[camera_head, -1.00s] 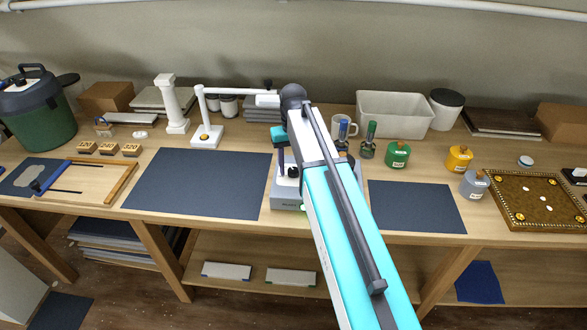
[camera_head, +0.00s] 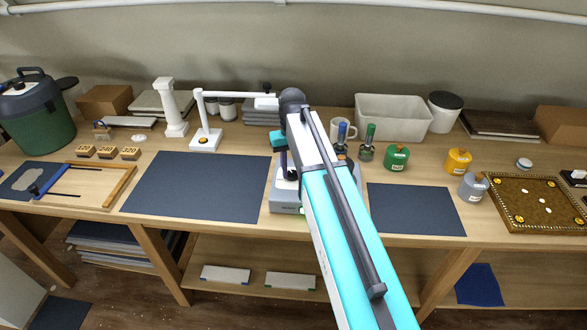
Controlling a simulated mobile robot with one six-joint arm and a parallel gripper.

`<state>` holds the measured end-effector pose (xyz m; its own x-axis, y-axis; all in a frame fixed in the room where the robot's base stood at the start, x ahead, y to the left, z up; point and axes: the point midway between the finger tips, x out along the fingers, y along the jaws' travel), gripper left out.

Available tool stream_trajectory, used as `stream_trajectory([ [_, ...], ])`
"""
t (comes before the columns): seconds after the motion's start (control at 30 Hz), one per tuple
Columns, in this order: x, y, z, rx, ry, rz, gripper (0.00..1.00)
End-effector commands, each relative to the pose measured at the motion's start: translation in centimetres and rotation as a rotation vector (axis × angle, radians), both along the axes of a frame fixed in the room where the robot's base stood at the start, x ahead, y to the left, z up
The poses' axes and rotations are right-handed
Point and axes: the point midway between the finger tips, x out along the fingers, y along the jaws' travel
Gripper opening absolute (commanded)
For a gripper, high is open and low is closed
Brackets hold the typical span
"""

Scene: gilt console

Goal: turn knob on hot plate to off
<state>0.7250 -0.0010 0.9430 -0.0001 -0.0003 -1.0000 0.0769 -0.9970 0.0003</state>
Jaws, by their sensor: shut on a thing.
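The hot plate (camera_head: 284,207) is a grey unit at the front middle of the bench, largely covered by my arm. A small green light shows on its front, next to the arm's edge. My gripper (camera_head: 287,176) points down at the hot plate's front part, left of the white and teal arm link. It is shut on what seems to be the knob, but the fingertips and the knob are mostly hidden, so the knob's setting cannot be read.
Dark mats lie left (camera_head: 200,186) and right (camera_head: 415,209) of the hot plate. A white jointed stand (camera_head: 206,138) is behind left. A mug (camera_head: 340,130), green-handled tool (camera_head: 368,142) and green canister (camera_head: 397,158) stand close behind right.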

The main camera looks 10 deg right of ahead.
Motion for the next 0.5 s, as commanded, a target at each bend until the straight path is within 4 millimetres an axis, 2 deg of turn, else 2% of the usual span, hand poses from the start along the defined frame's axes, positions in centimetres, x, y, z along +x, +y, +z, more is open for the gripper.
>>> stream_trajectory([
  [0.27, 0.04, 0.03, 0.08, -0.002, 0.0, 0.137, 0.08],
  [0.5, 0.02, 0.15, 0.11, -0.001, 0.0, 0.336, 0.08],
])
